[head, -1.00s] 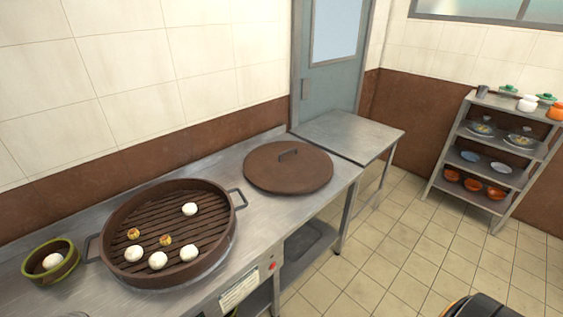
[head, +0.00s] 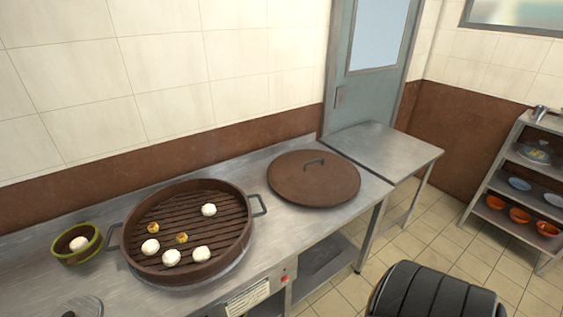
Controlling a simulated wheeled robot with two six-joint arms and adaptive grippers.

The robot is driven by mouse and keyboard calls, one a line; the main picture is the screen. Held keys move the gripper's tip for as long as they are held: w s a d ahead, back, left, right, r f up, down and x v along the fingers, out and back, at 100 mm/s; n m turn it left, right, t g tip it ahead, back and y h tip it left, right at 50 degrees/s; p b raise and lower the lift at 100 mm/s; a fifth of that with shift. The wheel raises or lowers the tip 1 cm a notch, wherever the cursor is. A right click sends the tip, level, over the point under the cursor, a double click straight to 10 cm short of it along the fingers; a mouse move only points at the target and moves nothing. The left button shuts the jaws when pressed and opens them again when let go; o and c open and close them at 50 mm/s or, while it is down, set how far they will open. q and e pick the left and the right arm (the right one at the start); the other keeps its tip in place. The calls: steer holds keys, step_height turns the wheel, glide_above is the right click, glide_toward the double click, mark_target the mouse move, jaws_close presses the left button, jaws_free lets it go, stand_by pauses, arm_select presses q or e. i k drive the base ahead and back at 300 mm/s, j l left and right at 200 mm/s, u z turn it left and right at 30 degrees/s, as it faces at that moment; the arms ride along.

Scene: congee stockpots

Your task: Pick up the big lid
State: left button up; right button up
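The big lid (head: 300,184) is a round brown disc with a dark bar handle (head: 314,162) on top. It lies flat on the steel counter, to the right of the big round steamer (head: 184,260). The steamer is open and holds several white buns and two small yellow-topped pieces on its slatted floor. Neither of my grippers shows in the head view.
A small green-rimmed bowl (head: 93,249) with a white bun stands left of the steamer. A small metal lid (head: 80,308) lies at the lower left. A lower steel table (head: 383,146) adjoins the counter. A shelf rack (head: 517,178) stands right. A black padded object (head: 430,291) is at the bottom.

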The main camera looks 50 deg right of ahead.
mark_target(310, 178)
steer(key=k+l+u, duration=0.1)
steer(key=l, duration=0.3)
steer(key=l+u, duration=0.1)
steer(key=l, duration=0.35)
steer(key=k+l+u, duration=0.1)
steer(key=l, duration=0.25)
steer(key=k+l+u, duration=0.1)
steer(key=l, duration=0.3)
steer(key=k+l+u, duration=0.1)
steer(key=k+l, duration=0.15)
steer(key=l, duration=0.15)
steer(key=k+l+u, duration=0.1)
steer(key=l, duration=0.25)
steer(key=k+l+u, duration=0.1)
steer(key=l, duration=0.25)
steer(key=k, duration=0.1)
